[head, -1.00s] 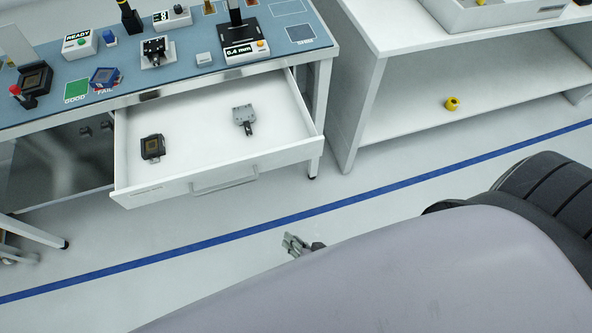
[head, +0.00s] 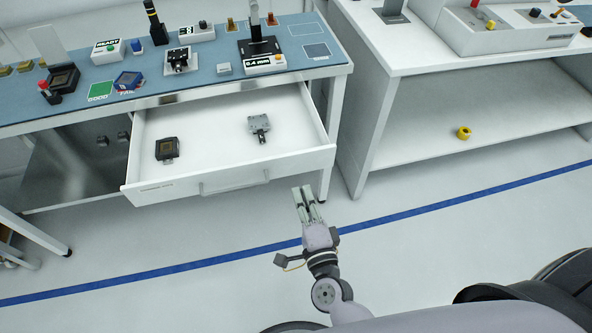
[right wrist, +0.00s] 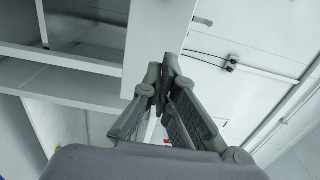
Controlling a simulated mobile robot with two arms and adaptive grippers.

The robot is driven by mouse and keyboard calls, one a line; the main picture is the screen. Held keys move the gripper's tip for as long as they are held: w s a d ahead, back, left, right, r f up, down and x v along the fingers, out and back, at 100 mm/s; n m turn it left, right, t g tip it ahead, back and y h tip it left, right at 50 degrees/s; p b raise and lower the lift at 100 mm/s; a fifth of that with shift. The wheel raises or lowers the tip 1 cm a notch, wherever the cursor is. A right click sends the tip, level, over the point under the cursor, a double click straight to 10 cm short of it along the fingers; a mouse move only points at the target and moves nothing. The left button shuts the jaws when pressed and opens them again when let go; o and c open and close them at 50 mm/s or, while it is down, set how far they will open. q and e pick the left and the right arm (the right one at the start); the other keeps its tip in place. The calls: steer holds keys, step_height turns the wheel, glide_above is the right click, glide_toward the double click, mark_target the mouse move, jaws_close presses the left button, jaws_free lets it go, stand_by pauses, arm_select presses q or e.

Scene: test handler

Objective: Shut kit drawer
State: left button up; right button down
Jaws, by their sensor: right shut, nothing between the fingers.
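The white kit drawer (head: 230,165) stands pulled out from under the blue-topped bench in the head view. Its front panel carries a bar handle (head: 234,184). Inside lie a dark square socket block (head: 166,149) and a grey metal fixture (head: 259,125), apart from each other. My right gripper (head: 302,190) is shut and empty, just in front of the right end of the drawer front, fingers pointing toward the bench. Whether it touches the drawer cannot be told. The right wrist view shows its closed fingertips (right wrist: 164,72) near white panels. My left gripper is not in view.
The bench top (head: 213,70) holds several devices and coloured pads. A white table (head: 375,70) with a lower shelf stands to the right, a yellow ring (head: 464,133) on that shelf. A blue floor line (head: 190,265) crosses open floor before the drawer.

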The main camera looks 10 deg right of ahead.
mark_target(292, 164)
steer(key=w, duration=0.7)
steer(key=shift+p, duration=0.35)
